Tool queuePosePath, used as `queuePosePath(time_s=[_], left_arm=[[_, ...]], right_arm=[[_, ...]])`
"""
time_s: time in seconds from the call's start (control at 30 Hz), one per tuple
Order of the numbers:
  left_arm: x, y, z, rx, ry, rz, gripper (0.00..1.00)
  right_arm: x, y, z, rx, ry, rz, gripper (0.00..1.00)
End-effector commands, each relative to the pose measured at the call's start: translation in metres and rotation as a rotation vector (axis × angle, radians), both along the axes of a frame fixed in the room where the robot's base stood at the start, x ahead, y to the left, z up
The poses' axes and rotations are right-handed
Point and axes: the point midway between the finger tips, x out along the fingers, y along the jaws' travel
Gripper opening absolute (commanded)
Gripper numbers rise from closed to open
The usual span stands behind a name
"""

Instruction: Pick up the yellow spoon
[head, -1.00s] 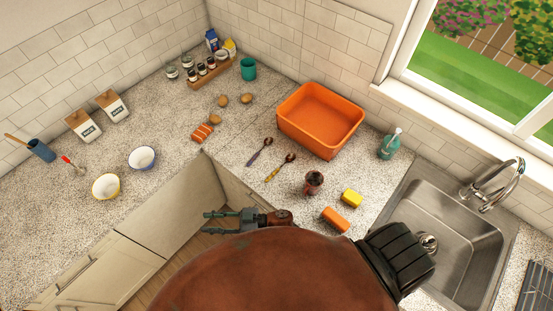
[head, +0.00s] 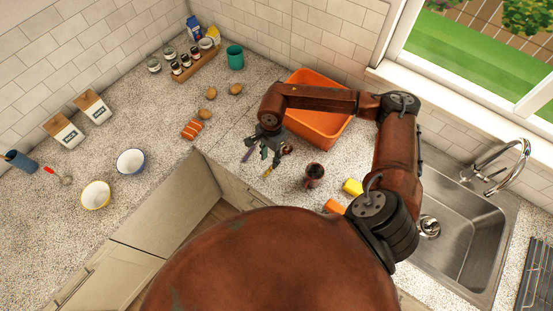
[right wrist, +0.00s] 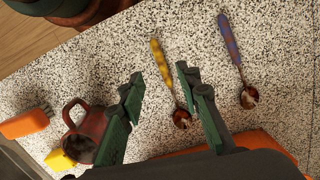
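The yellow spoon lies on the speckled counter. In the head view its yellow handle (head: 268,171) shows just below my right gripper (head: 268,152), which partly hides the rest. In the right wrist view the yellow spoon (right wrist: 161,61) has a mottled handle and a dark brown bowl. My right gripper (right wrist: 160,74) is open and empty above it, with the spoon showing between the two green fingers. The fingers look apart from the spoon; the height gap is hard to tell. My left gripper is not in view.
A purple spoon (right wrist: 230,41) lies close beside the yellow one. An orange tub (head: 318,126) stands behind the gripper. The sink (head: 462,235) is at right.

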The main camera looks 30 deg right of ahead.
Motion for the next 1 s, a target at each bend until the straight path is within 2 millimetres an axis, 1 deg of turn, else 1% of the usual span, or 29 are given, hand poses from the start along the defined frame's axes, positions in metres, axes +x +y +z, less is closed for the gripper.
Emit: queuePosePath(time_s=[0.03,0.1,0.2,0.43,0.6,0.7,0.83,1.0], left_arm=[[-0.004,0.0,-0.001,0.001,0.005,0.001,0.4],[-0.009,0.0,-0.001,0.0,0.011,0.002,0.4],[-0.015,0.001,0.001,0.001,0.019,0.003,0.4],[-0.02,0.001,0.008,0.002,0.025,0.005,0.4],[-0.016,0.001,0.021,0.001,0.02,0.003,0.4],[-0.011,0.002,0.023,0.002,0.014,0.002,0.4],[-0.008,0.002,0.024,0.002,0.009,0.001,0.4],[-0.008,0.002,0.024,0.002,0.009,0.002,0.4]], right_arm=[[0.004,-0.013,0.005,-0.035,-0.019,0.041,0.31],[0.007,-0.024,0.007,-0.065,-0.033,0.081,0.31],[0.007,-0.03,0.002,-0.079,-0.038,0.097,0.31],[0.006,-0.034,-0.021,-0.077,-0.037,0.089,0.31],[0.006,-0.037,-0.045,-0.075,-0.035,0.088,0.31],[0.007,-0.036,-0.059,-0.074,-0.037,0.088,0.31],[0.008,-0.036,-0.067,-0.075,-0.039,0.09,0.31],[0.008,-0.035,-0.068,-0.075,-0.039,0.091,0.31]])
